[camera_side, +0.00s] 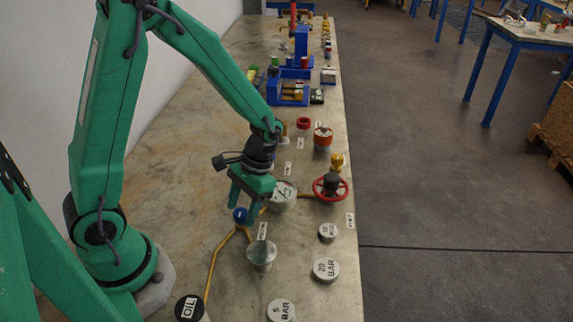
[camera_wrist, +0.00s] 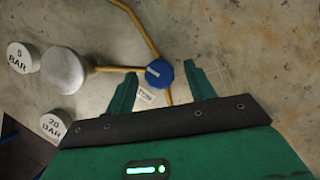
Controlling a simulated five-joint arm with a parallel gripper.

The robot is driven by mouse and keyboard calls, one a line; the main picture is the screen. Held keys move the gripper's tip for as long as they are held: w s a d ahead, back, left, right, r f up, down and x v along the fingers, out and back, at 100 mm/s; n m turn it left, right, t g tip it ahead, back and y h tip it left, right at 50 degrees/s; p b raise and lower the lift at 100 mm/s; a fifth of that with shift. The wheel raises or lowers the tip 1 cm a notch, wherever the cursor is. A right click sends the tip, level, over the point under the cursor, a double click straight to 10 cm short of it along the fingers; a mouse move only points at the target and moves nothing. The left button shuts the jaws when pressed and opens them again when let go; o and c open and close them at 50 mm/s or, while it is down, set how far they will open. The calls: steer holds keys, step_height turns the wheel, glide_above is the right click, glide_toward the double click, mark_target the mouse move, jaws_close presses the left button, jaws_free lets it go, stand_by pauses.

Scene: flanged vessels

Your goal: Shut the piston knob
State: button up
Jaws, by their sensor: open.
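A blue knob (camera_side: 240,215) sits on a junction of thin yellow pipes, close below my gripper (camera_side: 243,209) in the side view. In the wrist view the blue knob (camera_wrist: 158,74) has a white line on its top. My gripper (camera_wrist: 160,69) is open, with one green finger on either side of the knob in the picture. I cannot tell whether the fingers touch it or are still above it. A small white label (camera_wrist: 146,97) lies beside the knob, too small to read surely. I cannot confirm from its label that this is the piston knob.
A grey cylinder (camera_side: 262,255), a white gauge (camera_side: 284,191) and a red handwheel (camera_side: 330,187) stand close by. Weights marked 20 BAR (camera_side: 325,269) and 5 BAR (camera_side: 281,310) stand in front. An OIL-marked cap (camera_side: 189,308) is at front left.

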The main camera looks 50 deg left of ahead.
steer(key=shift+s+f, duration=0.1)
steer(key=shift+f, duration=0.05)
steer(key=c, duration=1)
